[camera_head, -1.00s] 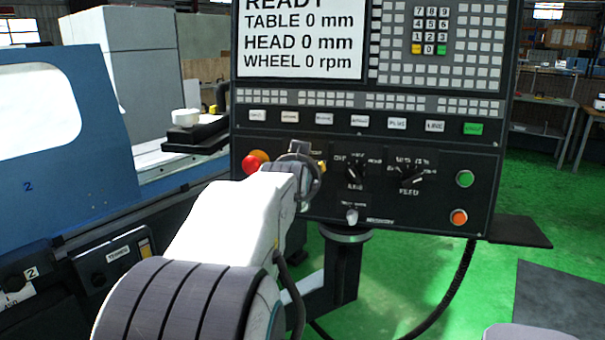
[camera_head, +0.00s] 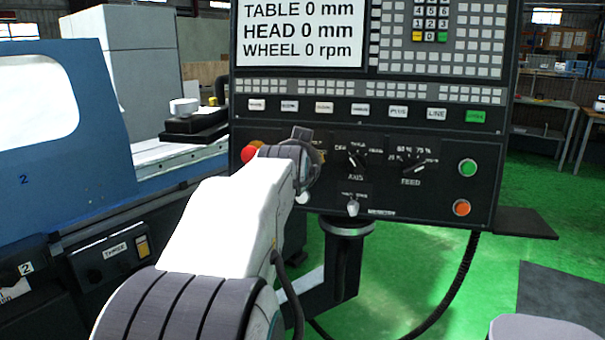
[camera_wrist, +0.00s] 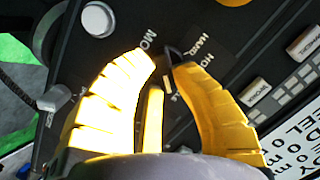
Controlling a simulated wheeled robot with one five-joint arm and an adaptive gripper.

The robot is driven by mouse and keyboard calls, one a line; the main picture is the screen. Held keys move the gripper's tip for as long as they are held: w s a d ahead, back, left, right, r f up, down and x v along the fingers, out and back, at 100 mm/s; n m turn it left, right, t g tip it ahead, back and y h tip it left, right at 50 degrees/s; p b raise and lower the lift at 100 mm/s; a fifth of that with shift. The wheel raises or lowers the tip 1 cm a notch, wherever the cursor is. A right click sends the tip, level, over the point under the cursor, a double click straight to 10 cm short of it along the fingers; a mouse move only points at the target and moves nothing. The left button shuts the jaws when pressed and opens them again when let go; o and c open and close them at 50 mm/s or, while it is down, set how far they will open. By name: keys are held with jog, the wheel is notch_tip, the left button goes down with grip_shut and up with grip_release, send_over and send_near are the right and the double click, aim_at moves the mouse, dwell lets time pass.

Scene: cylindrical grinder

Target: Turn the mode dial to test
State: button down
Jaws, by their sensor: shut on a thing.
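The mode dial (camera_wrist: 172,50) shows in the wrist view as a small dark knob on the black control panel, mostly covered by the fingertips. Partly hidden labels lie around it, including one starting "MO" and one reading "HAND". My gripper (camera_wrist: 166,66) has yellow ribbed fingers, and their tips are closed in on the knob from both sides. Which label the dial points to cannot be told. In the head view my own arm and wrist cover the dial and most of the gripper.
On the panel in the head view are the AXIS dial (camera_head: 360,158), the FEED dial (camera_head: 415,168), a red button (camera_head: 250,153), a green button (camera_head: 467,168), an orange button (camera_head: 461,208) and a small white knob (camera_head: 352,207). The blue grinder (camera_head: 70,150) stands at left.

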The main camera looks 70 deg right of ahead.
jog(key=shift+f, duration=0.1)
jog(key=c, duration=1)
grip_release()
jog(key=v, duration=1.2)
jog(key=shift+o, duration=0.2)
jog(key=shift+d, duration=0.1)
